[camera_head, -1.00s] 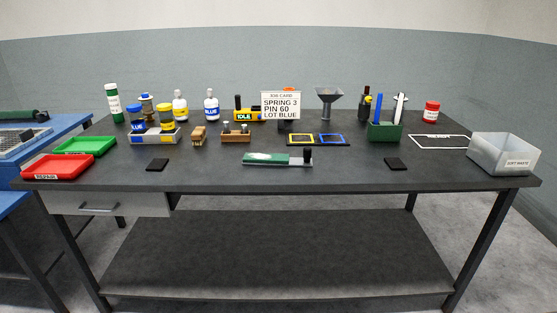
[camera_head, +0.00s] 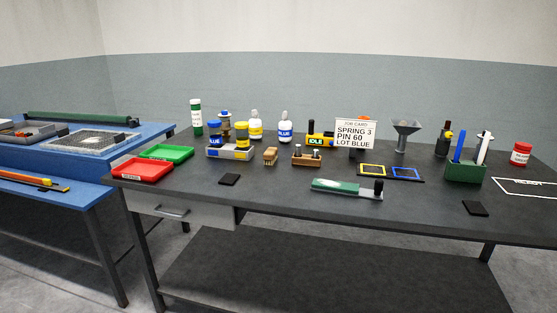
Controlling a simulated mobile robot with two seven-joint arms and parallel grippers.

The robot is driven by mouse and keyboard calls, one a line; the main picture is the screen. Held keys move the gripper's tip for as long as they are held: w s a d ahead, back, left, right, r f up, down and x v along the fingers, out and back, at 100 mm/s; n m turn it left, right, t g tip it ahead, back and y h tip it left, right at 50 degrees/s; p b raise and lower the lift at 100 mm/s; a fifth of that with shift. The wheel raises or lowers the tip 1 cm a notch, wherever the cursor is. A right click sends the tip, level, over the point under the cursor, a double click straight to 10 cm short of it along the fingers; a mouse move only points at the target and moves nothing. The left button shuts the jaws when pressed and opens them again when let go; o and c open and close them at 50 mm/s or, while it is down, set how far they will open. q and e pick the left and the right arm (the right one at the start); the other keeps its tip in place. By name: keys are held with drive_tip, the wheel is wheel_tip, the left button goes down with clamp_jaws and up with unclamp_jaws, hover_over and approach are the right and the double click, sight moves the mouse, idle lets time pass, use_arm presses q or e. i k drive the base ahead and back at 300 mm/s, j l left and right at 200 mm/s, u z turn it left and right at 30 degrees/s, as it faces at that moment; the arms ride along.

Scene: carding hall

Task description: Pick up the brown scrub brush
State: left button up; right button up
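The brown scrub brush (camera_head: 270,156) stands on the dark work table (camera_head: 290,205), left of the middle. It is a small tan-brown block with paler bristles. It sits between the tray of blue and yellow jars (camera_head: 230,153) on its left and a wooden block with small pegs (camera_head: 307,157) on its right, apart from both. Neither of my grippers shows in the head view.
A black pad (camera_head: 229,180) lies at front left. Red (camera_head: 143,169) and green trays (camera_head: 166,152) sit at the left end. A blue bench (camera_head: 90,158) stands left of the table.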

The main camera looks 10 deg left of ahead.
sight(270, 155)
drive_tip(key=j+z, duration=0.15)
drive_tip(key=z, duration=0.45)
drive_tip(key=j+z, duration=0.25)
drive_tip(key=j, duration=0.2)
drive_tip(key=i+j+z, duration=0.1)
drive_tip(key=j+z, duration=0.15)
drive_tip(key=j, duration=0.2)
drive_tip(key=j+z, duration=0.2)
drive_tip(key=j, duration=0.75)
drive_tip(key=k, duration=0.05)
